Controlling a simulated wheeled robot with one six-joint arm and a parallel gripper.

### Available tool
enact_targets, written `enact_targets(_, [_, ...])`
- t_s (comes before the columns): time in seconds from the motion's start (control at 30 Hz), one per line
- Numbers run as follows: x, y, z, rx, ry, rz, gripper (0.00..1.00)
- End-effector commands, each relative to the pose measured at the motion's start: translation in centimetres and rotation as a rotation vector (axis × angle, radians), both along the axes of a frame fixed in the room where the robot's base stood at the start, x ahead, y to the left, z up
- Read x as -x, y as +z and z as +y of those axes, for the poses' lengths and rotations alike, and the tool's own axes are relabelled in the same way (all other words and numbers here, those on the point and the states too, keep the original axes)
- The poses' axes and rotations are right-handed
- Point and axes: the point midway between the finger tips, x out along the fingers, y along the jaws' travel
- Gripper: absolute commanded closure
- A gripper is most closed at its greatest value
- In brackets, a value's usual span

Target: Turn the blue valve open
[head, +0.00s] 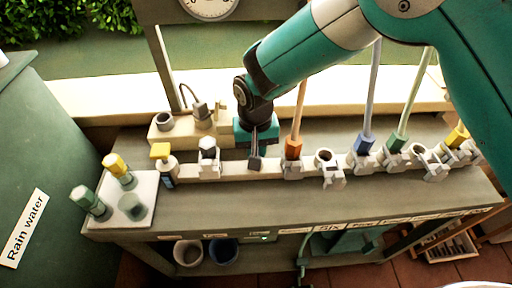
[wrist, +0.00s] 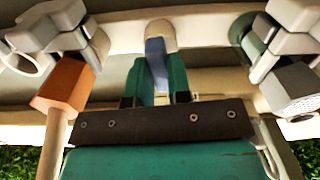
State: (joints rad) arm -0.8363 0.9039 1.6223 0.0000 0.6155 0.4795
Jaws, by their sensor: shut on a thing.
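The blue valve handle (wrist: 156,62) shows in the wrist view as a flat blue lever on a round cream fitting on the pale rail (wrist: 125,35). My gripper (wrist: 163,82) has its teal fingers on both sides of the lever and is shut on it. In the head view my gripper (head: 257,150) points down at the rail, left of the orange handle. There the valve is mostly hidden by my gripper, and its exact angle cannot be told.
An orange-ended tool (head: 293,147) stands in a rail clip close to the right of my gripper. Further right are blue (head: 365,143) and green (head: 397,141) handled ones.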

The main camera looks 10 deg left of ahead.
Motion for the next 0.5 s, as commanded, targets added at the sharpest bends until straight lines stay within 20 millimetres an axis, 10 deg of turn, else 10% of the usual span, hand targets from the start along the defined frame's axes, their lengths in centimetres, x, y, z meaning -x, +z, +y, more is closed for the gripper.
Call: enact_targets(0.5, [-0.04,0.08,0.04,-0.002,0.451,-0.001,1.0])
